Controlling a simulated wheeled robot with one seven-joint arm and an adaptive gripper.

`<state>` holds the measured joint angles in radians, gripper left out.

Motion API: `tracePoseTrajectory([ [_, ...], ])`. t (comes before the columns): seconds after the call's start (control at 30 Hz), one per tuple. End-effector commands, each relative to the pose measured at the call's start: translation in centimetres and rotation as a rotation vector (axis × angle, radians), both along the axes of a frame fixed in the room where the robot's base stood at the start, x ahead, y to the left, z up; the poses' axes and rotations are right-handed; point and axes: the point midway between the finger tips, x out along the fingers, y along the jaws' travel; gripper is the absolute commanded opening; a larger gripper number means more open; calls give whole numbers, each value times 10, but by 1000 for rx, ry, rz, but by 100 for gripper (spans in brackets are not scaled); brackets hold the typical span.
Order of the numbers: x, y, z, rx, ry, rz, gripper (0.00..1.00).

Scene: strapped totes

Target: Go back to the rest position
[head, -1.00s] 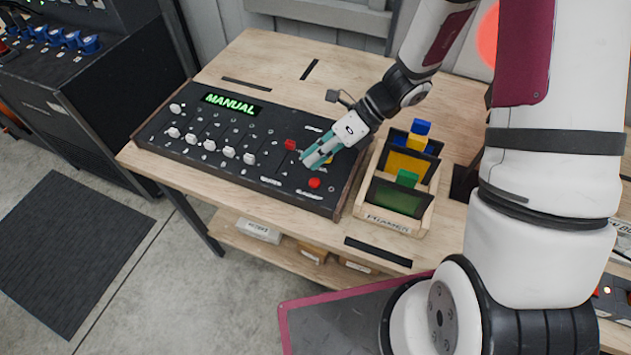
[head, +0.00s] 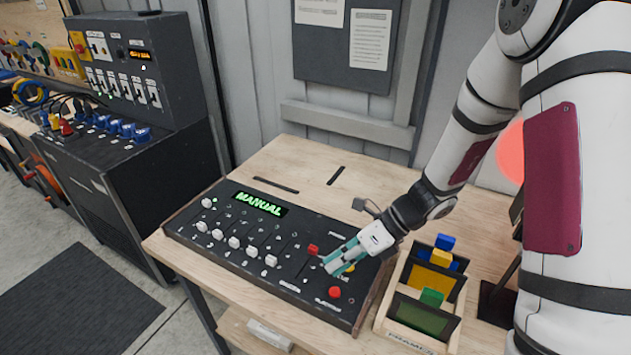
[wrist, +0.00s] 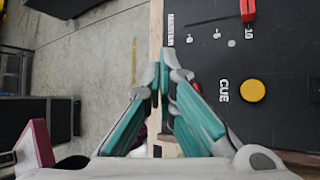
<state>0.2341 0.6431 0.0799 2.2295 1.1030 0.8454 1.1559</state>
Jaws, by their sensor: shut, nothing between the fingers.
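My gripper (head: 336,265) is shut and empty, its teal fingers together over the right part of the black control panel (head: 215,253) in the head view. In the wrist view my gripper (wrist: 160,75) also shows closed fingertips by the panel's edge. The panel has white slider knobs, a green display reading MANUAL (head: 261,204), a red knob (head: 313,249) and a red button (head: 334,292). The wrist view shows a yellow button (wrist: 252,91) beside the word CUE and a red slider knob (wrist: 248,10). I cannot tell whether the fingers touch the panel.
A wooden rack (head: 382,325) with coloured blocks and panes stands right of the panel on the wooden table (head: 300,160). A dark console (head: 100,170) stands at the left. Grey floor (head: 185,320) lies between it and the table. A wall is behind.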

Motion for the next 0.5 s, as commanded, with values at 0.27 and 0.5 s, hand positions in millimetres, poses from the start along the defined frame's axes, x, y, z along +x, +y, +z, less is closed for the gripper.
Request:
tracePoseTrajectory([
  [0.27,-2,-3,33,-50,-161,172,0],
  [0.5,-19,-13,97,-183,-503,583,0],
])
